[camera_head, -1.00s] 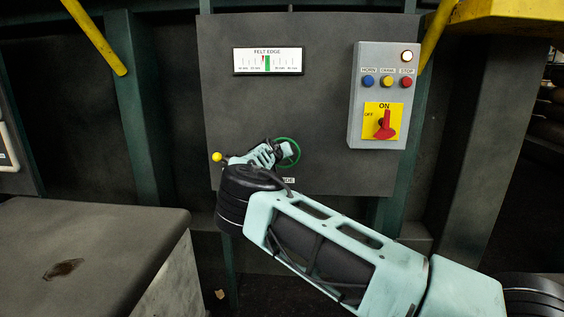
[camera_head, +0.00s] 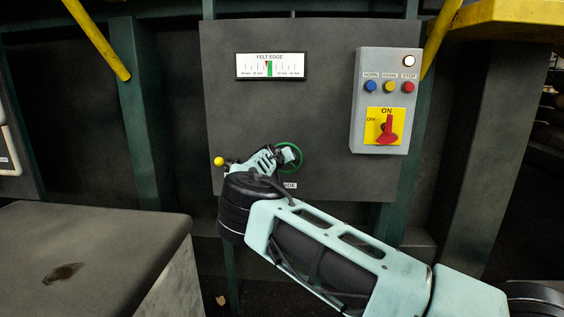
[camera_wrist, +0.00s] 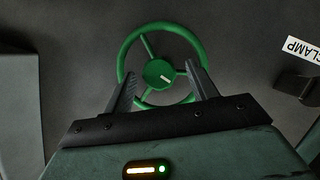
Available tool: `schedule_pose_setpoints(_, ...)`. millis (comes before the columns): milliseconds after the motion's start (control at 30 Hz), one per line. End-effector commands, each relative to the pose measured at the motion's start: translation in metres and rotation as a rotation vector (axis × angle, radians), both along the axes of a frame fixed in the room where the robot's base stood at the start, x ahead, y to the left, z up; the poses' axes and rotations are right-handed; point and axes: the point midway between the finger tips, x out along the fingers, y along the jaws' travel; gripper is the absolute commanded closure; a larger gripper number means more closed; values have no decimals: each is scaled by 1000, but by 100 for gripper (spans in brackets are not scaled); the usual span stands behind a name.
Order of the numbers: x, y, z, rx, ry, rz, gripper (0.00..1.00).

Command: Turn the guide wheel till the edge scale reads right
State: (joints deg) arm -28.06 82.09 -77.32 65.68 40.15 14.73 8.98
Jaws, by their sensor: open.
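The green guide wheel (camera_wrist: 160,74) is a spoked ring with a hub and a short white mark, seen in the wrist view. It also shows partly behind my gripper in the head view (camera_head: 297,168). My gripper (camera_wrist: 163,82) is open, with one finger on each side of the hub, overlapping the lower part of the rim. I cannot tell if the fingers touch the wheel. The white edge scale (camera_head: 271,66), labelled FELT EDGE, is above on the dark panel. Its red pointer lies at the left edge of the green band, close to the middle.
A grey control box (camera_head: 384,100) with blue, yellow and red buttons and a red ON/OFF switch (camera_head: 387,130) is at right. A yellow knob (camera_head: 219,161) is left of my gripper. A label reading CLAMP (camera_wrist: 302,54) is at right in the wrist view. A grey block (camera_head: 90,245) stands lower left.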

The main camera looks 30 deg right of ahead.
Motion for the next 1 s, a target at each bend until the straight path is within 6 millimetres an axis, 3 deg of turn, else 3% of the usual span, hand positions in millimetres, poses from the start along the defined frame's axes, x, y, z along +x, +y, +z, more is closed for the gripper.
schedule_pose_setpoints(233, -16, 19, 9, 2, -3, 2, 42)
schedule_pose_setpoints(700, -88, 91, 43, 1, -1, 3, 42)
schedule_pose_setpoints(1000, -113, 115, 56, 1, 0, 1, 42)
